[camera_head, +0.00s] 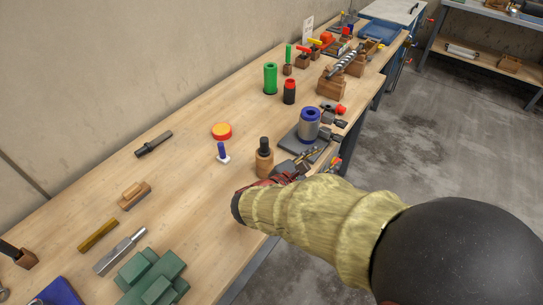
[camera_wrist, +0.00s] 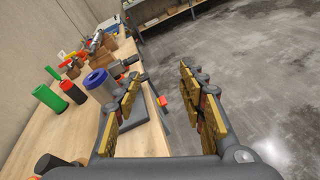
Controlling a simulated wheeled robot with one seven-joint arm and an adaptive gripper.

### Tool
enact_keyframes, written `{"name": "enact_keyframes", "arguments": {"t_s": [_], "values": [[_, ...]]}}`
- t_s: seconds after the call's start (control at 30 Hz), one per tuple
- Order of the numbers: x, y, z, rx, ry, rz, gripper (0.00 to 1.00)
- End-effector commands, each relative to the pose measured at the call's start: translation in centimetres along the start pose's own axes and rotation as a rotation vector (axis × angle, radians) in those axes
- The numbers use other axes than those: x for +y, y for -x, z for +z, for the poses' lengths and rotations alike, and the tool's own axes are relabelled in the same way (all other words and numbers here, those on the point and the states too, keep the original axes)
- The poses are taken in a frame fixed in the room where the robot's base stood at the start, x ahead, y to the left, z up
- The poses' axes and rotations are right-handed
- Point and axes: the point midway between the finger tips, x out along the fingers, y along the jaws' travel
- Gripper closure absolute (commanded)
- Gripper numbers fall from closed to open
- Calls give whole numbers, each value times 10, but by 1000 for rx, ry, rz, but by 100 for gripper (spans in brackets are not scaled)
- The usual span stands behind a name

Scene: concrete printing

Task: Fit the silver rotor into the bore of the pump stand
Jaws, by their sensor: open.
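The silver rotor (camera_head: 346,62) is a twisted metal screw lying tilted on a wooden cradle (camera_head: 331,88), toward the far end of the bench. It shows small in the wrist view (camera_wrist: 95,42). The pump stand (camera_head: 309,124) is an upright grey cylinder with a blue ring at its top, on a dark base plate by the bench's front edge. In the wrist view the pump stand (camera_wrist: 100,88) is left of my gripper (camera_wrist: 158,88). My gripper (camera_head: 303,160) is open and empty, apart from the rotor and close to the pump stand's near side.
A black-topped wooden piece (camera_head: 264,158) stands close left of my gripper. Green (camera_head: 270,79) and red-black (camera_head: 289,92) cylinders stand behind the pump stand. Fittings (camera_head: 333,115) lie right of it. Green blocks (camera_head: 150,278) lie at the near end. Mid-bench has bare patches.

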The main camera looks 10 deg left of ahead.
Motion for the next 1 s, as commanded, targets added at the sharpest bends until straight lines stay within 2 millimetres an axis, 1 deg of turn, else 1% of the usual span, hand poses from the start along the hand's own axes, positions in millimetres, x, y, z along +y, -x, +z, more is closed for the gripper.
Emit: {"name": "enact_keyframes", "arguments": {"t_s": [0.03, 0.1, 0.13, 0.2, 0.23, 0.3, 0.37, 0.47, 0.67, 0.9, 1.0], "values": [[30, 18, -30, -27, 105, 112, 59], [64, 41, -59, -69, 212, 248, 59], [75, 52, -70, -85, 249, 298, 59], [95, 73, -93, -116, 318, 397, 59], [102, 81, -100, -127, 338, 430, 59], [112, 94, -113, -144, 372, 485, 59], [117, 99, -119, -153, 388, 510, 59], [124, 95, -122, -158, 395, 524, 59], [133, 77, -120, -157, 393, 522, 59], [148, 47, -116, -158, 392, 520, 59], [154, 38, -115, -157, 392, 520, 59]]}}
